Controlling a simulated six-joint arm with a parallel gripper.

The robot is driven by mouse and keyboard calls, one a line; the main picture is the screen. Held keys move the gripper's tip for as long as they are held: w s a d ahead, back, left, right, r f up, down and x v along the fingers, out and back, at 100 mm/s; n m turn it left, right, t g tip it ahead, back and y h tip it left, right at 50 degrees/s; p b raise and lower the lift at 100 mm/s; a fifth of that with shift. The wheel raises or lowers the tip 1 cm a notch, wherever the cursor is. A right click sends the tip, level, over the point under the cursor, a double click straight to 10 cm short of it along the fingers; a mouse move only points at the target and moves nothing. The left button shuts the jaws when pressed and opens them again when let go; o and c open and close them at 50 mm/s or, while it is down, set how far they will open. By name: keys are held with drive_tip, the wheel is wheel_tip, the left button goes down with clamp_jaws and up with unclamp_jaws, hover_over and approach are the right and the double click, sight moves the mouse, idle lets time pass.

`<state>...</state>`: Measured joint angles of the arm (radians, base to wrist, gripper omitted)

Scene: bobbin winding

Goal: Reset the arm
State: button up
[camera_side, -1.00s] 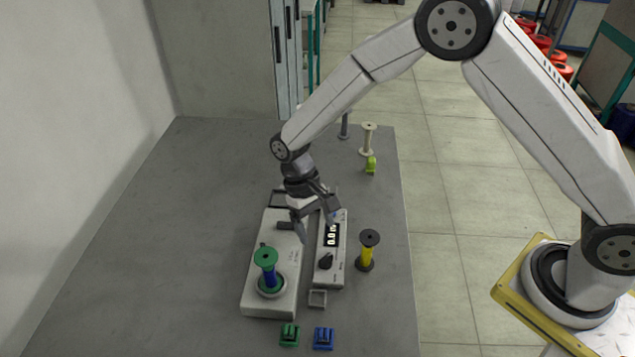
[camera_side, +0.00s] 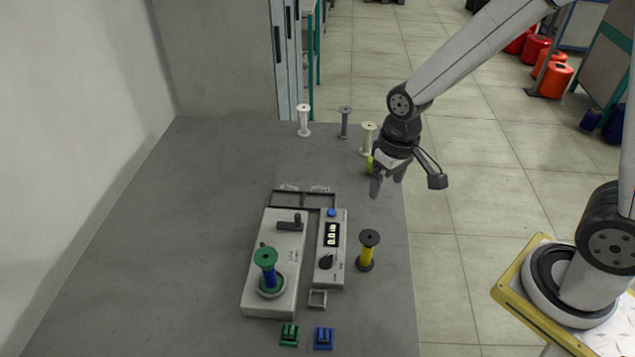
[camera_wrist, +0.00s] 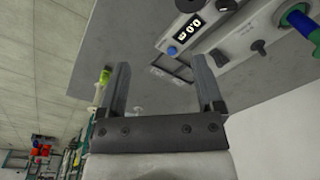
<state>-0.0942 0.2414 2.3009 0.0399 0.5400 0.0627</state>
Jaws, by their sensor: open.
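My gripper (camera_side: 387,184) is open and empty, in the air above the right edge of the table in the side view. In the wrist view its two fingers (camera_wrist: 163,85) stand apart with nothing between them. The winding machine (camera_side: 258,300) stands on the table, well to the lower left of my gripper. A spool with green flanges and a blue core (camera_side: 266,264) sits upright on its round holder. Beside it is a control unit (camera_side: 331,275) with a lit display (camera_side: 332,234), a black knob and a blue button (camera_side: 332,212).
A yellow spool with black flanges (camera_side: 367,252) stands right of the control unit. White (camera_side: 304,120), grey (camera_side: 344,122) and cream (camera_side: 368,136) spools stand at the back. A lime item (camera_side: 370,165) is partly hidden by my gripper. Green (camera_side: 289,335) and blue (camera_side: 324,338) clips lie in front.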

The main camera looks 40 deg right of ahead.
drive_tip(key=s+d+r+t, duration=0.1)
drive_tip(key=s+d, duration=0.2)
drive_tip(key=s, duration=0.2)
drive_tip(key=shift+d+r+t, duration=0.25)
drive_tip(key=shift+r+t, duration=0.05)
drive_tip(key=shift+t, duration=0.1)
